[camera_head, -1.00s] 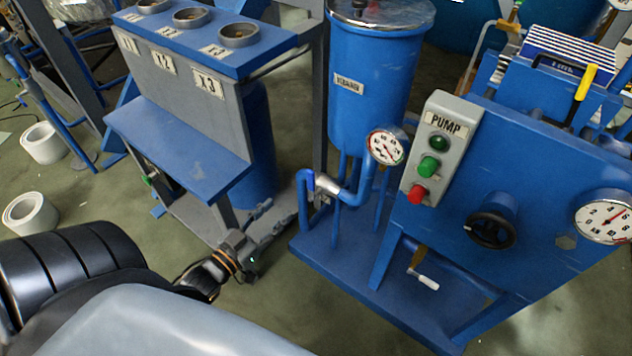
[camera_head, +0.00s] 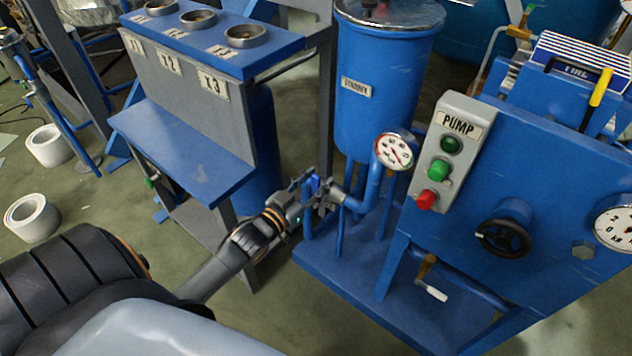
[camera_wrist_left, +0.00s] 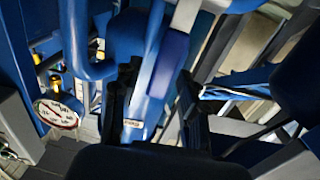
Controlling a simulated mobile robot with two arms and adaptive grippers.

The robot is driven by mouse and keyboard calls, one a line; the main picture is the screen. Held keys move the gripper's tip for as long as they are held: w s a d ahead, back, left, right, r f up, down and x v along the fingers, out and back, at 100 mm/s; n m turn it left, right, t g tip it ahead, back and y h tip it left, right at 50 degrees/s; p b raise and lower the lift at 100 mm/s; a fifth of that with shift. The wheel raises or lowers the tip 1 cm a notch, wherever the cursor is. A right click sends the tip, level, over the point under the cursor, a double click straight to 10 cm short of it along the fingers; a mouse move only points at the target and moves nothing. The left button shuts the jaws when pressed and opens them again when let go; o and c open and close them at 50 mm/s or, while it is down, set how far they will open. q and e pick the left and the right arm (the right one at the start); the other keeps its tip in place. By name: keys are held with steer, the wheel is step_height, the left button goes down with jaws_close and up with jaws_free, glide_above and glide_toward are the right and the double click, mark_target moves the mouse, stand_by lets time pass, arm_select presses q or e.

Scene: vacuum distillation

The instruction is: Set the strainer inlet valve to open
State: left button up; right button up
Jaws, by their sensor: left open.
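The strainer (camera_head: 375,85) is a blue tank with a name label and a small gauge (camera_head: 394,151) at its lower right. A blue pipe with a grey valve fitting (camera_head: 338,196) runs at its lower left. My left gripper (camera_head: 314,189) is at this pipe, with its fingers around the valve area and hiding part of it. In the left wrist view, a blue-sleeved lever (camera_wrist_left: 168,65) shows between the two dark, parted fingers (camera_wrist_left: 157,98). I cannot tell whether either finger touches it. My right gripper is not in view.
A grey pump box (camera_head: 448,155) with buttons and a black handwheel (camera_head: 503,237) are on the blue panel at right. A blue bench (camera_head: 180,150) with round cups stands left of the strainer. White rolls (camera_head: 32,217) lie on the floor at left.

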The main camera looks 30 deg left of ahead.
arm_select(q)
steer(key=shift+w, duration=0.1)
jaws_close()
stand_by(0.3)
